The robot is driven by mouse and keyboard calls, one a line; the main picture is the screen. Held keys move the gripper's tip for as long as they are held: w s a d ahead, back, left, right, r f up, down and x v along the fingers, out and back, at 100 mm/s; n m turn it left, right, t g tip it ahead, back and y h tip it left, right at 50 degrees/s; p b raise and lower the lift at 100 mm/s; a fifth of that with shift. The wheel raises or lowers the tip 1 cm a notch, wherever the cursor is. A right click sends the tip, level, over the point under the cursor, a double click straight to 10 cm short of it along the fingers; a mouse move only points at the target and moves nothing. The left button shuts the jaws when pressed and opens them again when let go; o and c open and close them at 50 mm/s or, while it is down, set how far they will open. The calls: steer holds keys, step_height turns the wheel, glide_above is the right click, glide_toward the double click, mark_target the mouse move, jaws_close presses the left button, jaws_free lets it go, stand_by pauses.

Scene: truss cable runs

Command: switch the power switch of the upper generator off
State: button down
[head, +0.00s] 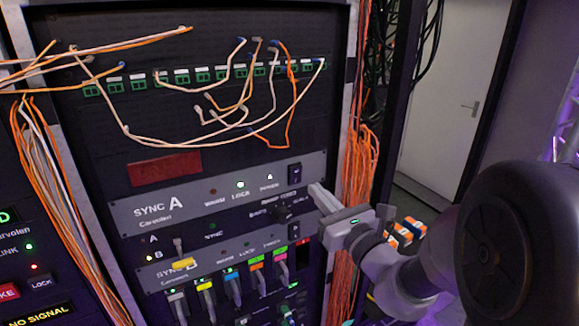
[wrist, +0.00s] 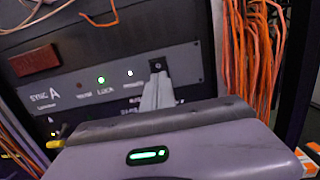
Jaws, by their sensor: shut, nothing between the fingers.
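The upper generator, marked SYNC A (head: 160,207), is a grey rack panel with a lit green LOCK light (head: 240,184) and a lit white POWER light (head: 269,177). Its power switch (head: 295,172) is a small black rocker at the panel's right end. It also shows in the wrist view (wrist: 157,66), right above my fingertips. My gripper (head: 316,188) is shut and empty, its tips close to the panel, just below and right of the switch in the head view. I cannot tell whether the tips touch the switch. The rocker's tilt is too small to read.
The lower generator, SYNC B (head: 210,262), sits below with its own black switch (head: 302,231). A yellow-tipped selector lever (head: 182,262) stands between them. Orange cable bundles (head: 357,190) hang right of the rack. Patch cables (head: 215,115) loop above.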

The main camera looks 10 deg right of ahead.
mark_target(298, 170)
steer(key=x, duration=0.6)
